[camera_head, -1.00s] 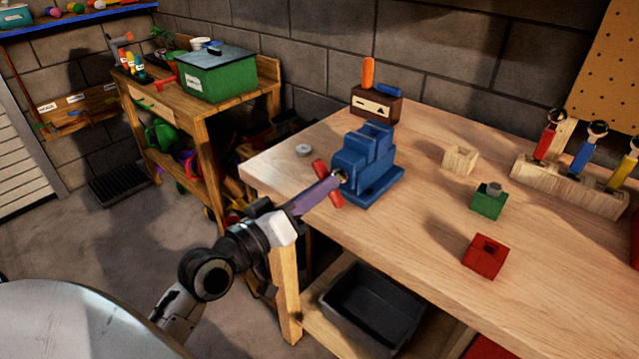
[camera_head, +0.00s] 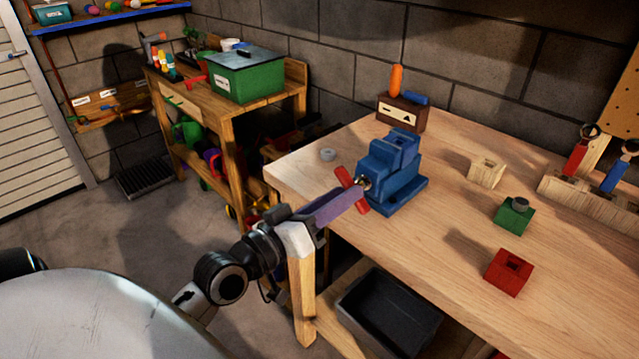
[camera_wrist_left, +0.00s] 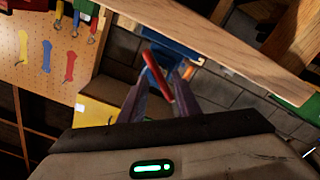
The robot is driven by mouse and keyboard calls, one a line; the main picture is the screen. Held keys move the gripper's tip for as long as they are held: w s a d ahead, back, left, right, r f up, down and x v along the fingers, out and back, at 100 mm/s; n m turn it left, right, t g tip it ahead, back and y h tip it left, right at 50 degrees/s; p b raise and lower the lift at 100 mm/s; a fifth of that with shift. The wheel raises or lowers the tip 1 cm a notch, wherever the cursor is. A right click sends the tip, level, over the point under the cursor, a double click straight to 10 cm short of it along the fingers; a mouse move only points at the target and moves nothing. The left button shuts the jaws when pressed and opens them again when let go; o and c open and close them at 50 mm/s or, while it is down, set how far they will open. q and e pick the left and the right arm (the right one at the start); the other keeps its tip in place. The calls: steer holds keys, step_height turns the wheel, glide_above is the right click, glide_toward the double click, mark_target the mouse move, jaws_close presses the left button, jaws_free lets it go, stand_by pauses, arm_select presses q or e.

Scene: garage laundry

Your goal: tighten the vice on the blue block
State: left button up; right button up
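The blue vice (camera_head: 384,182) stands near the left end of the wooden workbench, and shows partly in the left wrist view (camera_wrist_left: 178,46). A blue piece (camera_head: 403,141) is at its top between the jaws; I cannot clearly separate block from vice. The vice's red handle bar (camera_head: 351,188) faces my left gripper (camera_head: 358,190) and slants in the left wrist view (camera_wrist_left: 160,76). My left gripper (camera_wrist_left: 160,72) has its purple-grey fingers apart, one on each side of the bar, with gaps seeming to show. My right gripper is not in view.
A black bin (camera_head: 388,312) sits below. A second bench with a green box (camera_head: 245,77) stands left.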

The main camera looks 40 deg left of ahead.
arm_select(q)
steer(key=s+b, duration=0.1)
steer(key=s, duration=0.8)
steer(key=shift+a+b, duration=0.3)
steer(key=shift+a, duration=0.05)
steer(key=shift+s, duration=0.1)
